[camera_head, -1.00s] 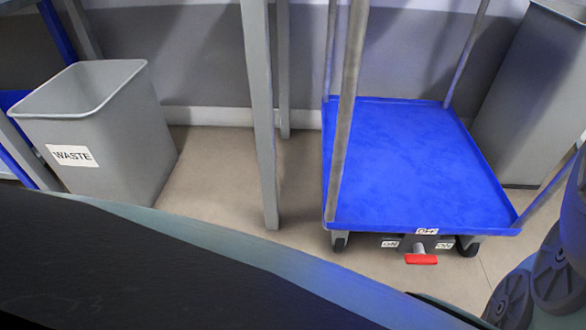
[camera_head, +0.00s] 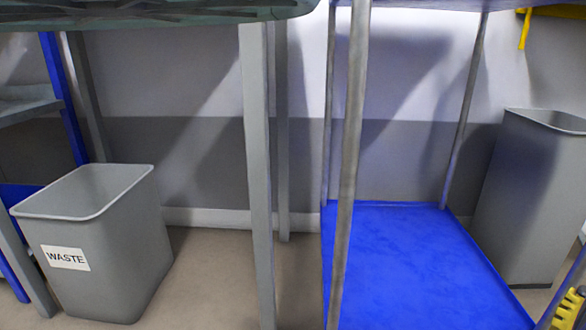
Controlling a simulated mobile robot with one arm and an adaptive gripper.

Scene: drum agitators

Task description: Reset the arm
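My gripper does not show in the head view, and I see no arm link that I can be sure of. What the gripper holds, if anything, is out of sight.
A grey bin labelled WASTE (camera_head: 95,245) stands on the floor at left. A grey table leg (camera_head: 257,170) rises in the middle. A cart with a blue lower shelf (camera_head: 410,265) stands right of it. Another grey bin (camera_head: 525,200) is at right. Bare floor (camera_head: 205,275) shows between.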

